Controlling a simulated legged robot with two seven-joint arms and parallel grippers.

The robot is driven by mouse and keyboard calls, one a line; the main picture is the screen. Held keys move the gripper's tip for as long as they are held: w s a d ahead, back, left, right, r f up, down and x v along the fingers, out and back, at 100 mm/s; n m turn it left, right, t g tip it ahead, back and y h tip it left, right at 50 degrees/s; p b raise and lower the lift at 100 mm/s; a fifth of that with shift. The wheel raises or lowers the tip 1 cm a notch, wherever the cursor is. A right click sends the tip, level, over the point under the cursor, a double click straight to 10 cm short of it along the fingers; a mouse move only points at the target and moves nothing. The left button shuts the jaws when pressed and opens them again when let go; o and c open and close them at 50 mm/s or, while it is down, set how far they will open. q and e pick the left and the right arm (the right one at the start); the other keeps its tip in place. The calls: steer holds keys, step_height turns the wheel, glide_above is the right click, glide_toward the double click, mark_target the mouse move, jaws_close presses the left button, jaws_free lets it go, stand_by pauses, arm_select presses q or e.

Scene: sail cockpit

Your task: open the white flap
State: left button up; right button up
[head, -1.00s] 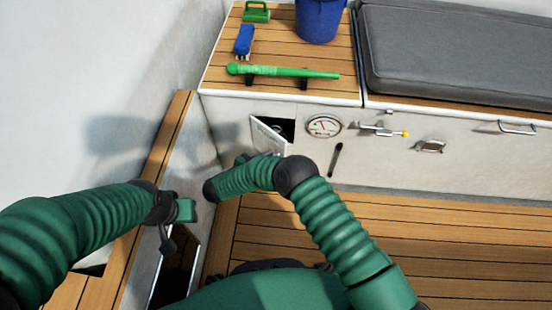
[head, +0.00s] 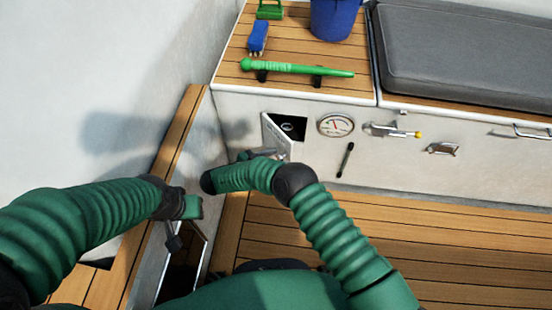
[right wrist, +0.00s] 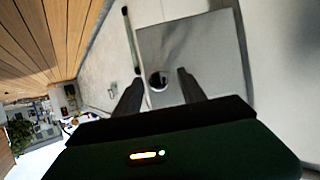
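The white flap (head: 273,136) on the bench's front wall stands open at an angle. The dark recess (head: 299,130) shows behind it, with a round fitting (head: 288,127) inside. My right gripper (head: 262,154) is at the flap's lower left, partly hidden by its own arm. In the right wrist view its two fingers (right wrist: 160,88) are apart, with a grey panel and a dark round spot before them. Nothing shows held between them; contact with the flap is unclear. My left gripper (head: 187,212) is low at the left, away from the flap, its fingers unclear.
A round gauge (head: 336,125), a metal latch with a yellow tip (head: 392,131) and a black handle (head: 345,160) are right of the flap.

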steer(key=s+r+p, duration=0.2)
steer(key=s+p, duration=0.3)
steer(key=s, duration=0.3)
steer(key=s+a+r+p, duration=0.1)
steer(key=s+r+p, duration=0.2)
steer(key=s+p, duration=0.3)
steer(key=shift+s, duration=1)
steer(key=shift+c, duration=0.5)
